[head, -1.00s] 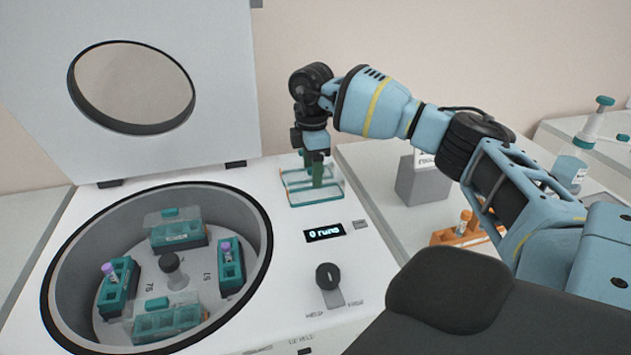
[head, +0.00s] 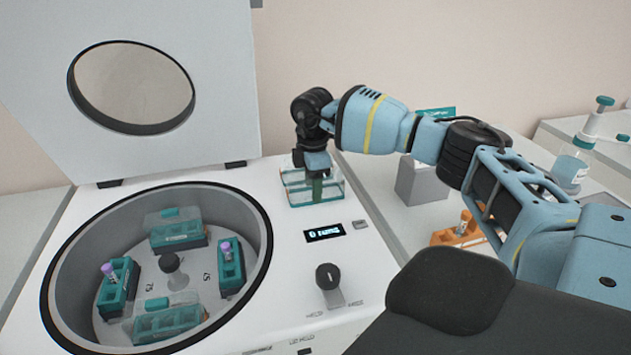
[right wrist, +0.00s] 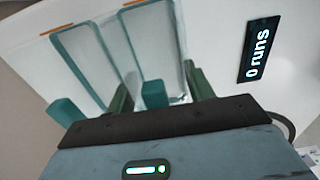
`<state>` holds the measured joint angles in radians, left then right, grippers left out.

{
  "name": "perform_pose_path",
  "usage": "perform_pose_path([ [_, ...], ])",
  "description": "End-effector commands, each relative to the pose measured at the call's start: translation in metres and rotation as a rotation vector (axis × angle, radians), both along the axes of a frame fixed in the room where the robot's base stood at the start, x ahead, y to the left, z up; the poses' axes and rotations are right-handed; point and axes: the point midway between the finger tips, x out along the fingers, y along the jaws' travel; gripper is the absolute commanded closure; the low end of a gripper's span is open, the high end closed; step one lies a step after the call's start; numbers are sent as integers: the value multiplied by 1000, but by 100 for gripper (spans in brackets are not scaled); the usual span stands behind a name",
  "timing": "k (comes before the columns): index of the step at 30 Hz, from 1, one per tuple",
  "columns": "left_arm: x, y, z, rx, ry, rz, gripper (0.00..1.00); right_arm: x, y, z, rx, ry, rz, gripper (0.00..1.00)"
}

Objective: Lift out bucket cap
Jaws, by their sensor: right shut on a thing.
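Two clear bucket caps with teal edges lie side by side on the white centrifuge deck; my right gripper (head: 317,190) is down at them. It is shut on one bucket cap (right wrist: 154,52), whose teal knob lies between its fingers in the right wrist view. The other loose cap (right wrist: 82,65) lies beside it, its knob outside the fingers. In the rotor, the back bucket (head: 179,236) and front bucket (head: 168,323) carry clear caps. The left bucket (head: 117,290) and right bucket (head: 231,270) are uncapped, each with a purple-topped tube. My left gripper is out of view.
The centrifuge lid (head: 205,110) stands open behind the bowl. A "0 runs" display (head: 325,233) and a dark knob (head: 328,277) are on the deck. To the right are a grey block (head: 421,182), an orange rack (head: 458,236) and a bottle (head: 572,168).

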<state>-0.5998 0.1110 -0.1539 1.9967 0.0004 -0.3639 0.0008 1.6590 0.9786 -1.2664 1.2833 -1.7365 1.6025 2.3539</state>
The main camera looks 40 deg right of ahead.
Motion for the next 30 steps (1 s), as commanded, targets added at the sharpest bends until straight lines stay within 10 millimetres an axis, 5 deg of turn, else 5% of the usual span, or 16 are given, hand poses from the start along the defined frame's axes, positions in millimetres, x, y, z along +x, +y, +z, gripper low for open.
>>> perform_pose_path([
  [11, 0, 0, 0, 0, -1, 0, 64, 0, 0, 8, 0, -2, 0, 69],
  [18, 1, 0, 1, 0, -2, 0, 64, 0, 1, 39, 1, -3, 1, 69],
  [30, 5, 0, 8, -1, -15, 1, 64, -53, 43, 42, -1, 0, 5, 69],
])
